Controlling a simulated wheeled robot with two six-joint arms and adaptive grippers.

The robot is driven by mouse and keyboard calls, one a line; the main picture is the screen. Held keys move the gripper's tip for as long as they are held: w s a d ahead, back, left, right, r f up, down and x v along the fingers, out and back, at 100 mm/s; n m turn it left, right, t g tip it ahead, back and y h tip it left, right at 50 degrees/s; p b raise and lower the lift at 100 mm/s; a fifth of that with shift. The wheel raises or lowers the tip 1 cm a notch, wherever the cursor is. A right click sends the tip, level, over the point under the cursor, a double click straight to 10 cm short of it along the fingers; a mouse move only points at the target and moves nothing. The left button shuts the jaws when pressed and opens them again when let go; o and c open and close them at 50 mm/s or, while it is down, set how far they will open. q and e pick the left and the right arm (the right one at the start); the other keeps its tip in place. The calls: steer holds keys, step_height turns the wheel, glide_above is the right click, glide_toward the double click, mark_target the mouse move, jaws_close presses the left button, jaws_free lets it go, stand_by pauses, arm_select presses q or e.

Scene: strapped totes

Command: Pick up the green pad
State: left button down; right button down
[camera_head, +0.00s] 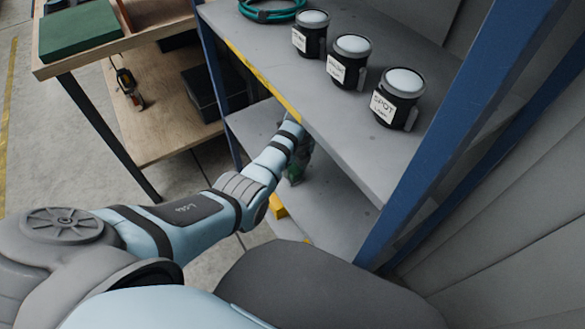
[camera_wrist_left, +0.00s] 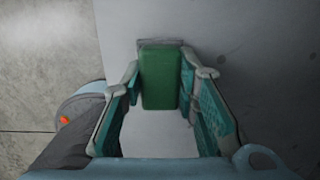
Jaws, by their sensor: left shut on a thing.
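The green pad (camera_wrist_left: 160,80), a small upright-looking block in the left wrist view, lies between the two fingers of my left gripper (camera_wrist_left: 163,66). The gripper is shut on it. In the head view my left gripper (camera_head: 301,160) reaches in under the upper shelf board, over the lower shelf. The board hides part of my wrist, and only a bit of green shows by the fingers there. My right gripper is in neither view.
The grey upper shelf (camera_head: 345,145) has a yellow edge strip and blue posts (camera_head: 218,90) close to my arm. It carries several labelled black canisters (camera_head: 349,60) and a teal cable coil (camera_head: 272,10). The lower shelf (camera_head: 335,205) looks mostly clear. A wooden bench (camera_head: 128,38) stands at left.

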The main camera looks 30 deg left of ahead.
arm_select(q)
step_height(320, 180, up, 3)
steer(key=shift+f+p, duration=0.1)
steer(key=shift+p, duration=0.6)
steer(key=s+a+p, duration=0.3)
steer(key=s+a, duration=0.1)
steer(key=s, duration=0.3)
steer(key=s+a+p, duration=0.2)
steer(key=s+a, duration=0.3)
steer(key=s, duration=0.3)
steer(key=shift+s+f+p, duration=0.2)
steer(key=shift+s+p, duration=0.1)
steer(key=shift+p, duration=0.1)
steer(key=c, duration=1.8)
jaws_free()
steer(key=c, duration=0.5)
